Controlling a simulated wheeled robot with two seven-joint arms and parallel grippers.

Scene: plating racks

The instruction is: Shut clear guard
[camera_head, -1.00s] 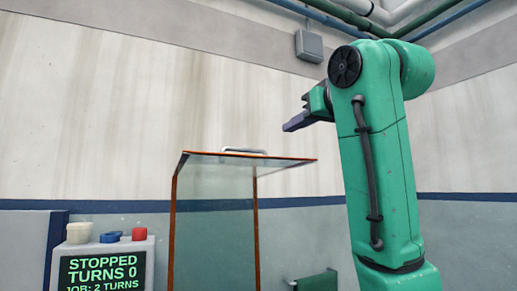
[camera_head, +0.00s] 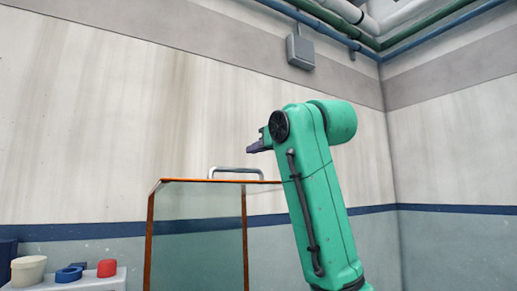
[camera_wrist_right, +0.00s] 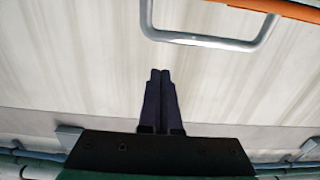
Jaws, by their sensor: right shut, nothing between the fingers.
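The clear guard (camera_head: 195,240) stands left of centre in the head view, with orange edges and see-through panes. Its top pane shows almost edge-on and runs right until my right arm covers its end. A grey bar handle (camera_head: 236,170) stands up on that top edge. In the right wrist view the handle (camera_wrist_right: 205,40) crosses the top, near an orange edge (camera_wrist_right: 285,8). My right gripper (camera_head: 252,148) is just above and right of the handle, apart from it. Its fingers (camera_wrist_right: 160,72) are together and empty, pointing towards the handle. My left gripper is not in view.
At lower left a pale console (camera_head: 85,283) carries a cream knob (camera_head: 28,270), a blue knob (camera_head: 68,274) and a red button (camera_head: 107,268). A grey wall box (camera_head: 300,50) and pipes (camera_head: 345,25) are high behind.

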